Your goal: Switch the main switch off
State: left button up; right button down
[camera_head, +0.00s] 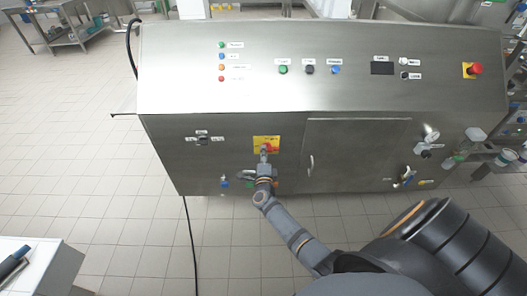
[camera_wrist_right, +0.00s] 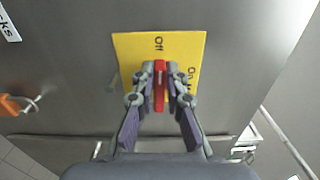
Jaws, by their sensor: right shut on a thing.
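The main switch is a red handle (camera_wrist_right: 159,88) on a yellow plate (camera_wrist_right: 128,46) on the front of the steel machine. The plate also shows in the head view (camera_head: 260,139), low on the front panel. In the wrist view the plate reads "Off" above the handle and "On" at its right side. The handle stands upright in that view, in line with "Off". My right gripper (camera_wrist_right: 160,75) is shut on the handle, one finger on each side. It also shows in the head view (camera_head: 265,156), reaching up from below. My left gripper is not in view.
The steel machine (camera_head: 180,60) has buttons and lamps on its sloped top and a red emergency stop (camera_head: 475,68) at right. A cabinet door (camera_head: 350,150) is right of the switch. A small knob (camera_head: 203,140) is to its left. Tiled floor lies in front.

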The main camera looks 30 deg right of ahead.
jog(key=shift+f+n, duration=0.15)
jog(key=shift+n, duration=0.15)
dwell(0.4)
jog(key=c, duration=1.4)
grip_release()
jog(key=shift+s, duration=0.1)
jog(key=v, duration=1.2)
